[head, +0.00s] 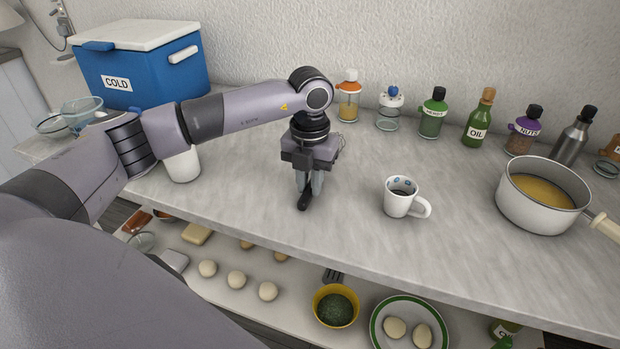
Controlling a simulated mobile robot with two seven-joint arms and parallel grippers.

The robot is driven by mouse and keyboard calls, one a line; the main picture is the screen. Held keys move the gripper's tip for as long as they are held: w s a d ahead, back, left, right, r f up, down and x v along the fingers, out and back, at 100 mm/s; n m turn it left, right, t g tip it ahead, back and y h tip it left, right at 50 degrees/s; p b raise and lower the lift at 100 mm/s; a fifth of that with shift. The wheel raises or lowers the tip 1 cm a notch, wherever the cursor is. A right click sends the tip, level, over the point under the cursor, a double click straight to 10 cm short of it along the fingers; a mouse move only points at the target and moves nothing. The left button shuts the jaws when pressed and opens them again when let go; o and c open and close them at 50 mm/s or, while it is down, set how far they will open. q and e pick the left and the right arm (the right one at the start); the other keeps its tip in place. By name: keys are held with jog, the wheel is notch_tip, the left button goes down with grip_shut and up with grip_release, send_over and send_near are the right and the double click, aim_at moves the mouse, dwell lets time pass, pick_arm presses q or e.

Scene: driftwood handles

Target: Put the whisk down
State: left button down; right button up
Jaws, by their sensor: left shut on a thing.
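My left gripper (310,188) points down at the middle of the counter, its fingers shut on the whisk (304,201). Only a dark, handle-like end of the whisk shows, below and in front of the fingers. The rest of it is hidden behind the gripper, and its wires cannot be made out. The dark end is at or just above the counter top (350,230); I cannot tell whether it touches. My right gripper is not in view.
A white mug (402,197) stands right of the gripper, and a pot (532,208) of yellow contents farther right. Bottles and jars (433,113) line the wall. A blue cool box (140,70) stands back left. The counter is clear around the gripper. A lower shelf holds eggs and bowls.

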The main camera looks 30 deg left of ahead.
pick_arm(q)
jog(key=shift+f, duration=0.1)
jog(key=c, duration=1)
grip_release()
jog(key=shift+c, duration=0.2)
jog(key=shift+f+b, duration=0.2)
jog(key=shift+b, duration=0.1)
notch_tip(320, 180, up, 7)
jog(key=shift+s+a+r+b, duration=0.1)
jog(key=shift+a+r+b, duration=0.05)
jog(key=shift+b, duration=0.45)
jog(key=shift+s, duration=0.1)
